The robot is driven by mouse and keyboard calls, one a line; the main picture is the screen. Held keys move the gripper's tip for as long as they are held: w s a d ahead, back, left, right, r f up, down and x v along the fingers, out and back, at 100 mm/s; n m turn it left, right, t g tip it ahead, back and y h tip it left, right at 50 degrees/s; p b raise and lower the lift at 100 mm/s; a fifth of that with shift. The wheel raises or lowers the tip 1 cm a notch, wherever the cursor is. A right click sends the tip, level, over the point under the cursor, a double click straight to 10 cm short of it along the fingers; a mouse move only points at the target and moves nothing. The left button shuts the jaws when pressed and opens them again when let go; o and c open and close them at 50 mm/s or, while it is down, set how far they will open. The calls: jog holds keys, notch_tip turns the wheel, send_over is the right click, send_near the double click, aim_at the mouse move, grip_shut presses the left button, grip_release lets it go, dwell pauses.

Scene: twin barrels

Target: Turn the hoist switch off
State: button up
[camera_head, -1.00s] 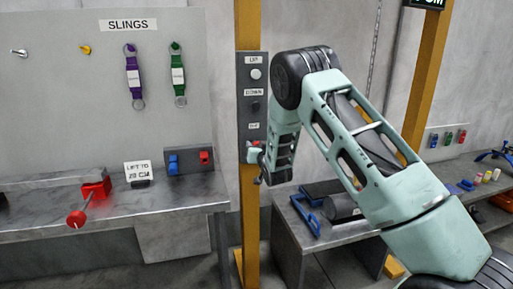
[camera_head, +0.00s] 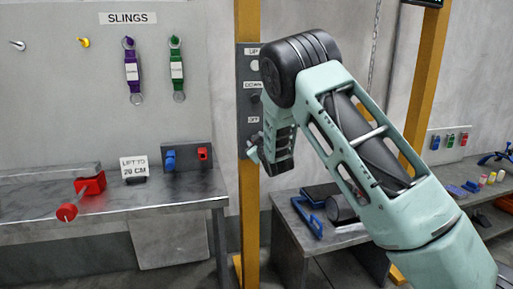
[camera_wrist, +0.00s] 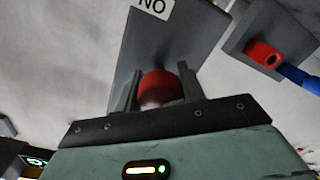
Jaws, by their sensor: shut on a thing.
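The hoist switch panel, a dark grey plate (camera_head: 246,105) with labels UP, DOWN and OFF, is fixed to the yellow post. My gripper (camera_head: 254,149) is at its lower part, just below the OFF label. In the wrist view, my gripper (camera_wrist: 160,88) has its two dark fingers on either side of a red knob (camera_wrist: 158,84) and is shut on it. The knob's lower part looks pale and blurred. The knob is in front of a grey plate (camera_wrist: 165,45) with a label that reads NO in this view. In the head view my gripper hides the knob.
The yellow post (camera_head: 248,210) stands between two benches. The left bench (camera_head: 120,208) bears a red clamp-like part (camera_head: 90,184), a LIFT TO 20 CM sign (camera_head: 134,167) and a box with blue and red parts (camera_head: 187,157). Purple and green slings (camera_head: 133,72) hang above it.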

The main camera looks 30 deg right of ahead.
jog(key=n+b, duration=0.2)
jog(key=n, duration=0.2)
jog(key=shift+f+n, duration=0.15)
jog(key=shift+n, duration=0.15)
jog(key=n+b, duration=0.1)
jog(key=n, duration=0.3)
jog(key=shift+b, duration=0.35)
jog(key=o, duration=1)
jog(key=shift+c, duration=0.2)
jog(key=v, duration=1.7)
jog(key=shift+s+a+r+b, duration=0.2)
jog(key=shift+r+b, duration=0.05)
jog(key=shift+b, duration=0.1)
